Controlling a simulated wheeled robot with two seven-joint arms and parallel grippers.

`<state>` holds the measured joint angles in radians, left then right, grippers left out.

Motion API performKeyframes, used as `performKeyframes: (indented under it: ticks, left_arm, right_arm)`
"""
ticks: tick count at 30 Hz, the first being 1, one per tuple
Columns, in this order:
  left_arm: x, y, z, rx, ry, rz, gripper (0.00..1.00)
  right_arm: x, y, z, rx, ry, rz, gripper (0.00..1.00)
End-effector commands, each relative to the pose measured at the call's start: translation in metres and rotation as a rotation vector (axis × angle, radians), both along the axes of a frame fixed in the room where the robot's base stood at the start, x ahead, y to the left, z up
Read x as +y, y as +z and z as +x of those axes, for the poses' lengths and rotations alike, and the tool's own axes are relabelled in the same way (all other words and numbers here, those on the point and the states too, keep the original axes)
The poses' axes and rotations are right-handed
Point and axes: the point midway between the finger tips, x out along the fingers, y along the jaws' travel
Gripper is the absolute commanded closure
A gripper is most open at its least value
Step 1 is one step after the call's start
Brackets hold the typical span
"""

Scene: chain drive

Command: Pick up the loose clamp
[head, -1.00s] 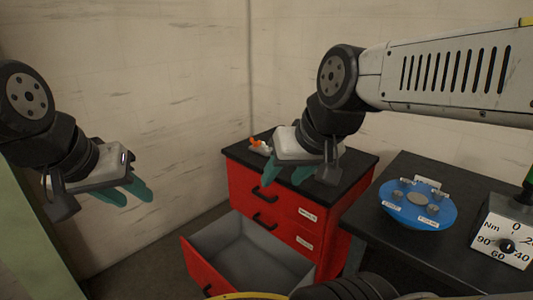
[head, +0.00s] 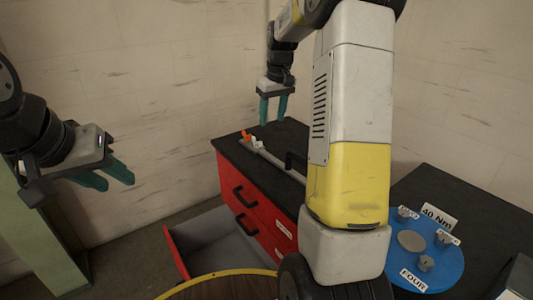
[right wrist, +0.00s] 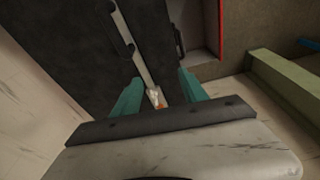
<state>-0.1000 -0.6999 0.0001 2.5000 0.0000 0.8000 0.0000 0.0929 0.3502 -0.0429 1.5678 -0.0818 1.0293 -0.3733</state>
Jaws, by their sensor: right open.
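A bar clamp lies on the black top of the red cabinet. Its long grey bar (head: 275,160) has an orange and white end (head: 247,137) at the far side and a black part (head: 295,161) nearer. In the right wrist view the bar (right wrist: 134,45) runs away from the white and orange end (right wrist: 156,98), which shows between the fingers. My right gripper (head: 273,112) points down, open and empty, above the far end of the cabinet top, apart from the clamp. My left gripper (head: 117,182) is open and empty at the left. My right arm hides part of the cabinet top.
The red cabinet (head: 260,208) has a grey drawer (head: 215,240) pulled out at the bottom. A blue disc (head: 445,268) with grey parts and labels sits on the dark table (head: 480,215) at right. A round wooden top with a yellow rim (head: 205,276) is at the bottom.

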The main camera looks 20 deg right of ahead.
Motion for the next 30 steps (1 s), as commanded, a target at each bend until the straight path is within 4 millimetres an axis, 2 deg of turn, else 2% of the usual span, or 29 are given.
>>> performKeyframes:
  ticks: [1, 6, 12, 18, 30]
  left_arm:
    - [0.000, 0.000, 0.000, 0.000, 0.000, 0.000, 0.64]
    - [0.000, 0.000, 0.000, 0.000, 0.000, 0.000, 0.64]
    - [0.000, 0.000, 0.000, 0.000, 0.000, 0.000, 0.64]
    - [0.000, 0.000, 0.000, 0.000, 0.000, 0.000, 0.64]
    - [0.000, 0.000, 0.000, 0.000, 0.000, 0.000, 0.64]
  right_arm:
    - [-0.009, -0.020, 0.016, 0.027, 0.010, -0.009, 0.49]
    - [-0.035, -0.077, 0.055, 0.098, 0.052, -0.035, 0.49]
    - [-0.056, -0.132, 0.079, 0.157, 0.092, -0.052, 0.49]
    - [-0.063, -0.157, 0.086, 0.179, 0.109, -0.058, 0.49]
    - [-0.062, -0.198, 0.085, 0.182, 0.110, -0.057, 0.49]
